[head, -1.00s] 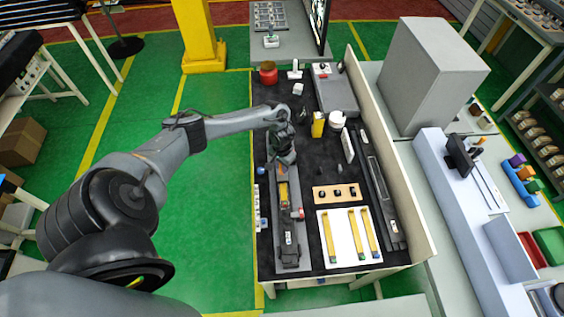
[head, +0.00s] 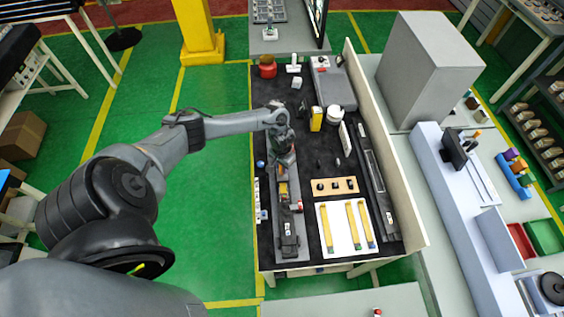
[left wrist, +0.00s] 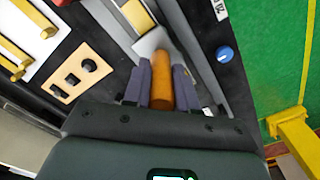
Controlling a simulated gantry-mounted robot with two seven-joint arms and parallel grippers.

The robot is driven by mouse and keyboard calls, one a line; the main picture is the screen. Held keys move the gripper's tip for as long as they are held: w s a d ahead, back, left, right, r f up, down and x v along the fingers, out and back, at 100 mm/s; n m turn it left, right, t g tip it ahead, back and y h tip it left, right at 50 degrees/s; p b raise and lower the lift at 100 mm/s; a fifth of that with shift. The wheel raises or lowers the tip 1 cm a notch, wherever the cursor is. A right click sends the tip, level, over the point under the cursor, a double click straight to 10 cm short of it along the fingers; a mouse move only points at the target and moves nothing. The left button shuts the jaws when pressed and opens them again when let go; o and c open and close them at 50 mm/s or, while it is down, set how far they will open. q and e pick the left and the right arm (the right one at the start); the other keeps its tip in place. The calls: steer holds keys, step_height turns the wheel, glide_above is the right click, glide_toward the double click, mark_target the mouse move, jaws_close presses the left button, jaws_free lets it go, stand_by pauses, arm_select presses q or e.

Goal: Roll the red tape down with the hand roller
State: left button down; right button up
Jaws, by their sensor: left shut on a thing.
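My left gripper (head: 284,165) is over the far part of the long grey fixture (head: 289,225) on the black bench. In the left wrist view its two fingers (left wrist: 162,72) are shut on the orange handle of the hand roller (left wrist: 164,88). A pale piece at the handle's far end lies near the fixture; I cannot tell whether it touches. A yellow block (head: 283,190) sits on the fixture just nearer than the gripper; it also shows in the left wrist view (left wrist: 136,14). My right gripper is not in view.
Right of the fixture are a wooden holder (head: 334,186) with black knobs and a white board (head: 328,241) with yellow strips. A bench panel (head: 385,150) stands along the right. A red can (head: 267,66) is at the far left. A blue knob (left wrist: 225,54) is beside the fixture.

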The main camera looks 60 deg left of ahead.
arm_select(q)
steer(key=shift+s+d+f+p, duration=0.1)
steer(key=shift+s+d+p, duration=0.3)
steer(key=shift+d, duration=0.3)
steer(key=shift+s+d+f+p, duration=0.1)
steer(key=shift+s+d+p, duration=0.2)
steer(key=shift+d+p, duration=0.3)
steer(key=shift+s+d, duration=0.2)
steer(key=shift+d, duration=0.3)
steer(key=shift+s+d, duration=0.2)
steer(key=shift+d, duration=0.3)
steer(key=shift+r, duration=0.1)
steer(key=shift+d+r, duration=0.1)
steer(key=shift+r, duration=0.35)
step_height(320, 180, up, 7)
steer(key=shift+w, duration=0.15)
steer(key=shift+w+r, duration=0.1)
steer(key=shift+r, duration=0.1)
